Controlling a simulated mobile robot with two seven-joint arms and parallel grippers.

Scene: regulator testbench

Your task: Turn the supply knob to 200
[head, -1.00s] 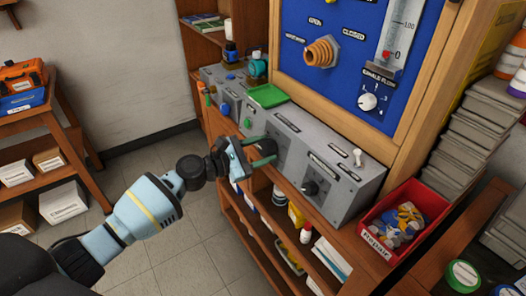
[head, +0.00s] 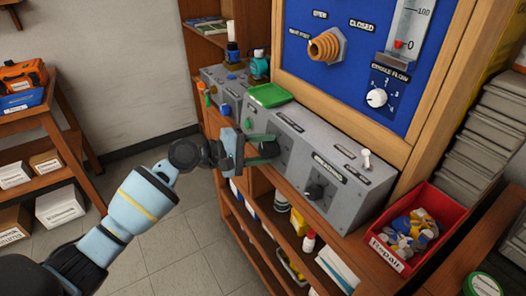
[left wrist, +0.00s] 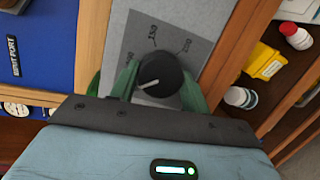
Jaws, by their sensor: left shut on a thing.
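The grey test box (head: 345,210) stands on the wooden bench. My left gripper (head: 264,146) is at its front face, with green fingers. In the left wrist view the black round knob (left wrist: 164,78) sits between these fingers, which are shut on it from both sides. The knob's white pointer line points left and slightly down. The dial plate (left wrist: 140,45) shows 150 above the knob and 200 at its upper right; the pointer is at neither. In the head view the gripper hides this knob. My right gripper is not in view.
A second black knob (head: 316,190) and a toggle switch (head: 367,158) are on the same box. A green tray (head: 269,95) lies at its far end. A red bin (head: 436,208) of small parts is at the right. The blue panel (head: 340,85) rises behind.

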